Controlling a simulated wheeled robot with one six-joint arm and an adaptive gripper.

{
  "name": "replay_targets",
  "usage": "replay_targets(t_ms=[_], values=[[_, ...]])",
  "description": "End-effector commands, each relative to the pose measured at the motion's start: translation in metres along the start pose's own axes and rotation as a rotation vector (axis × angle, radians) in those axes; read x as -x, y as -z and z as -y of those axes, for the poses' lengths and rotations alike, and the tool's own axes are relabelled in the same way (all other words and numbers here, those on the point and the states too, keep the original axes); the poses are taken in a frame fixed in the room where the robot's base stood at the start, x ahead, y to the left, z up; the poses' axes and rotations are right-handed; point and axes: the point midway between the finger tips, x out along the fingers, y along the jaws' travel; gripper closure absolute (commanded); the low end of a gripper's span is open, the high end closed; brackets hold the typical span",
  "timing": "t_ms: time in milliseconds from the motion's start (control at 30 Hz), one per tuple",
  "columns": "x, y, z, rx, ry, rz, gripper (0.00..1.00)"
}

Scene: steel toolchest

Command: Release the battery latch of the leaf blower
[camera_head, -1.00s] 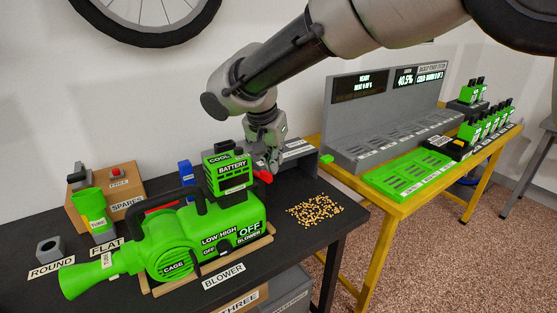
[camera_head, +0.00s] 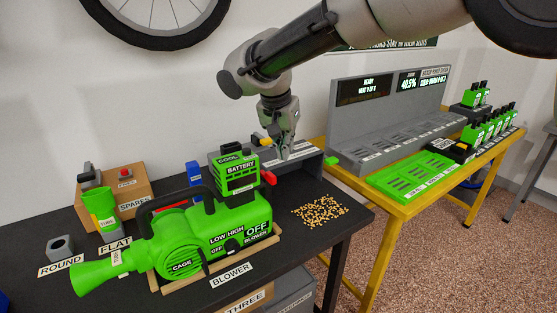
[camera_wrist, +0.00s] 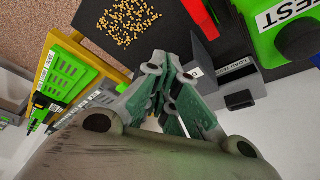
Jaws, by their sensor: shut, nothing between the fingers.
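The green leaf blower (camera_head: 190,245) lies on a wooden stand on the black table, its nozzle pointing left. Its green and grey battery (camera_head: 236,172), marked COOL BATTERY, stands upright on the rear. A small red lever (camera_head: 268,177), seemingly the battery latch, sticks out at the battery's right side. My gripper (camera_head: 284,154) is shut and empty, pointing down, to the right of the battery and a little above the red lever, apart from it in the picture. In the wrist view, a red bar (camera_wrist: 200,16) and a green block marked TEST (camera_wrist: 285,18) lie beyond my fingers.
Loose yellow pellets (camera_head: 320,210) lie on the table at right. A cardboard SPARES box (camera_head: 128,190) and a green tube (camera_head: 100,208) stand at left. A yellow bench (camera_head: 400,208) with a grey charging rack is at right.

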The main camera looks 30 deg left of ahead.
Motion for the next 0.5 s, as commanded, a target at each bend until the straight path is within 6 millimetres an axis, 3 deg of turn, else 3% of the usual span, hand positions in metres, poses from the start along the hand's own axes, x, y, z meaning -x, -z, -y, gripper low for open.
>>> replay_targets(t_ms=[200, 500], values=[[0.044, 0.002, 0.008, -0.001, 0.0, 0.0, 1.0], [0.067, 0.003, 0.012, -0.001, -0.003, 0.001, 1.0]])
